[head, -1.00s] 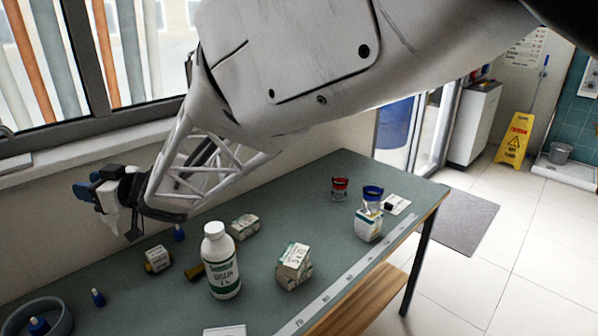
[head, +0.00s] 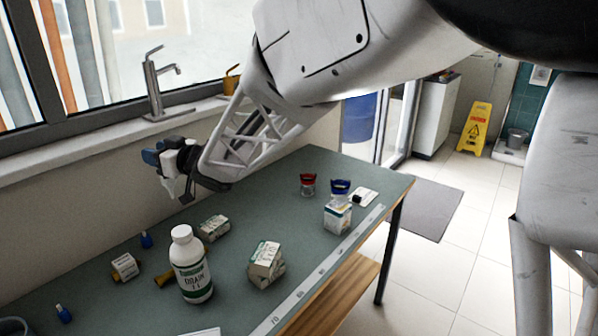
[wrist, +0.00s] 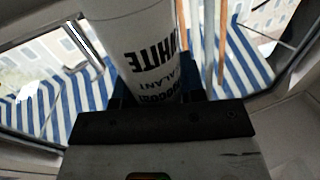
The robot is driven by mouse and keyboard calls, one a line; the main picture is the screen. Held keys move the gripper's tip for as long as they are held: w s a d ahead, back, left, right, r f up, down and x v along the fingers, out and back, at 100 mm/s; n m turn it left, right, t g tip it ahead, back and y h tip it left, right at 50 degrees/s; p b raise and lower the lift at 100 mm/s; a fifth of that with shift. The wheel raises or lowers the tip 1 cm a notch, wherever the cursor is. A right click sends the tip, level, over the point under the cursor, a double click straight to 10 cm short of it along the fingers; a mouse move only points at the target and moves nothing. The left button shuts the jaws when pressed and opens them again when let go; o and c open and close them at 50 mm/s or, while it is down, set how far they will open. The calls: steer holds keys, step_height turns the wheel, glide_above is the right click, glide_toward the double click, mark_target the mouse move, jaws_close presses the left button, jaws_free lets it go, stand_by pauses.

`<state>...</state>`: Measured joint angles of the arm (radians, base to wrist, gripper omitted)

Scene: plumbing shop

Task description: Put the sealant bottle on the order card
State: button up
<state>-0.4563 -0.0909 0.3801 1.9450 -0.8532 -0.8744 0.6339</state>
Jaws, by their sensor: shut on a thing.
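The sealant bottle (wrist: 150,45) is a white cylinder with black lettering reading "WHITE" and part of "SEALANT". It fills the upper middle of the wrist view. My gripper (head: 168,158) is shut on it, held in the air above the far side of the bench by the window wall. In the head view a white part of the bottle (head: 170,185) shows below the fingers. Another pale sheet (head: 203,332) is cut off at the bottom edge. I cannot tell which is the order card.
A white drain bottle (head: 190,266) stands on the green bench (head: 320,265). Boxes (head: 266,264) and (head: 337,215), a red-topped tin (head: 308,184) and a blue-topped container (head: 340,187) stand nearby. A tap (head: 155,85) rises from the sill.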

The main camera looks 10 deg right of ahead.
steer(key=w+d+m+t+h, duration=0.1)
steer(key=w+d+t, duration=0.1)
steer(key=w+d, duration=0.35)
steer(key=w+d+m+t+h, duration=0.1)
steer(key=w+d+m, duration=0.15)
steer(key=d, duration=0.65)
steer(key=w+d+m+t+h, duration=0.3)
steer(key=d+h, duration=0.2)
steer(key=d, duration=1.7)
steer(key=w+d+m+t+h, duration=0.3)
steer(key=w+d+m+h, duration=0.15)
steer(key=d, duration=1.75)
step_height(320, 180, down, 18)
steer(key=shift+s+n+h, duration=0.4)
steer(key=shift+s+h, duration=0.05)
steer(key=shift+w+d, duration=0.1)
steer(key=shift+w, duration=0.05)
steer(key=w+d+f, duration=0.1)
steer(key=w+d, duration=0.2)
steer(key=w, duration=1.2)
steer(key=shift+w+f, duration=0.25)
